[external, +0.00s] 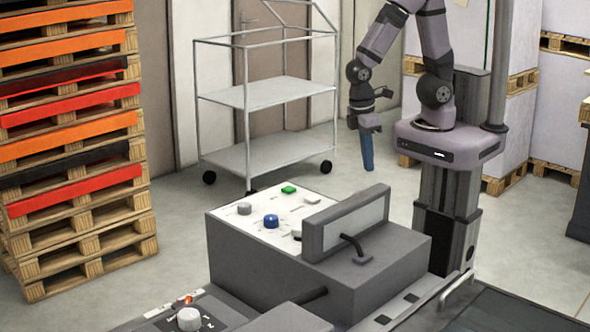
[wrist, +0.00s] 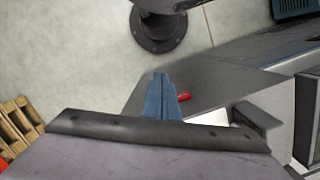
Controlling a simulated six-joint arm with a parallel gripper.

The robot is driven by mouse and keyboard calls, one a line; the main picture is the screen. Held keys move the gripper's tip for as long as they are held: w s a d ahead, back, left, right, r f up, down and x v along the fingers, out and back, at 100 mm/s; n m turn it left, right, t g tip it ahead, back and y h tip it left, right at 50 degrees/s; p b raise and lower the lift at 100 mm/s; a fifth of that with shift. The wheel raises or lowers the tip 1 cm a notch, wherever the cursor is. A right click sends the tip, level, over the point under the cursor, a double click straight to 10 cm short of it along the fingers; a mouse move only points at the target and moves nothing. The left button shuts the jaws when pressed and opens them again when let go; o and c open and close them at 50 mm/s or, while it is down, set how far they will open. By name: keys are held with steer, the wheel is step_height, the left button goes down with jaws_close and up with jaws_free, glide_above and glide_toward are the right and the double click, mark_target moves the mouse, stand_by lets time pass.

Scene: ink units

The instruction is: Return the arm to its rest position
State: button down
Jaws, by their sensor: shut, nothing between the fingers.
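My gripper (external: 368,163) hangs from my folded arm, with its blue fingers pointing down. It is in the air beside my pedestal, behind the grey machine (external: 262,272). The fingers are together and nothing is between them. In the wrist view the blue fingers (wrist: 160,80) show at the centre, closed, with bare floor and a dark grey surface beyond them. A small red part (wrist: 184,96) shows just right of the fingers; I cannot tell what it belongs to.
The machine's white top carries a blue knob (external: 271,221), a green button (external: 289,189) and grey knobs. A wire trolley (external: 265,95) stands behind on the left. Stacked coloured pallets (external: 70,120) stand far left. The floor between trolley and gripper is clear.

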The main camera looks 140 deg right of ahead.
steer(key=w+a+r+n+t, duration=0.1)
steer(key=w+a+r+n, duration=0.2)
steer(key=a, duration=0.6)
steer(key=w+n, duration=0.1)
steer(key=n, duration=0.1)
steer(key=shift+w+a+n+t+h, duration=0.3)
steer(key=shift+w+a+n+h, duration=0.05)
steer(key=shift+n+h, duration=0.05)
steer(key=shift+r, duration=0.1)
stand_by(2.1)
